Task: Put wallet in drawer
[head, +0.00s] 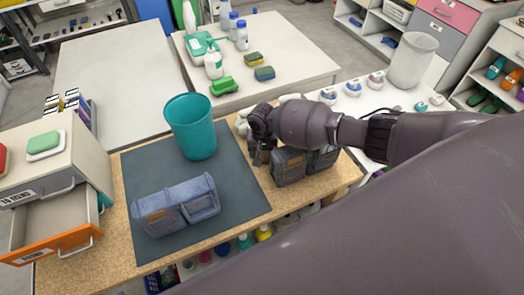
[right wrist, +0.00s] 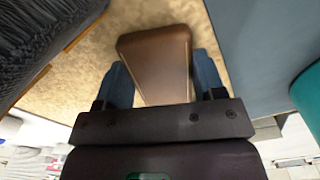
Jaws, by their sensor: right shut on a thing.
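The wallet (right wrist: 155,62) is a brown, flat, box-like thing in the right wrist view, between the two blue-grey fingers of my right gripper (right wrist: 161,72). The gripper is shut on it. In the head view my right gripper (head: 262,152) is low over the wooden desk top, just right of the grey mat; the wallet is mostly hidden there. The open drawer (head: 50,238), with an orange front and white handles, stands at the left in a small cabinet (head: 65,165). My left gripper is not in view.
A teal bin (head: 192,130) and a blue-grey bag-like organizer (head: 175,205) stand on the grey mat (head: 145,170), between gripper and drawer. Dark organizers (head: 288,167) stand right beside the gripper. A green-and-white box (head: 44,145) lies on the cabinet.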

